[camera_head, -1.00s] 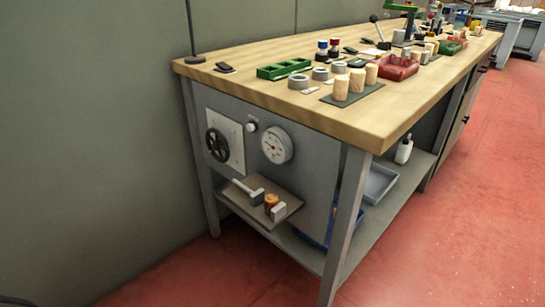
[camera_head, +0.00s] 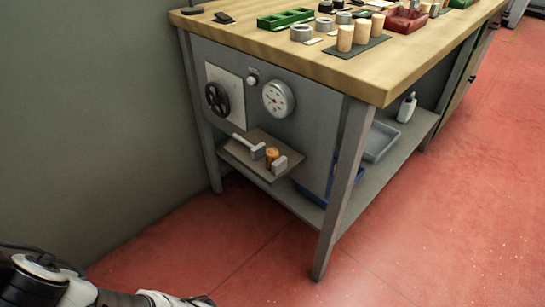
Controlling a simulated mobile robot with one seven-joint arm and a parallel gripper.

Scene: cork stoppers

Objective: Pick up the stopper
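Pale cork stoppers stand upright on a dark mat (camera_head: 372,46) near the bench's front corner: one at the left (camera_head: 345,37), one in the middle (camera_head: 360,31), one at the right (camera_head: 377,23). A darker, orange-brown stopper-like piece (camera_head: 271,155) stands on a small side shelf (camera_head: 238,153) on the bench's end panel, between two grey blocks. Which stopper is meant cannot be told. Part of my arm shows at the bottom left, low and well apart from the bench. My gripper cannot be made out.
The wooden bench top (camera_head: 300,60) also holds a green tray (camera_head: 285,18), grey rings (camera_head: 301,32) and a red bin (camera_head: 406,20). A dial (camera_head: 278,98) and black handwheel (camera_head: 217,98) are on the end panel. A bench leg (camera_head: 343,190) stands in front. The red floor before the bench is clear.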

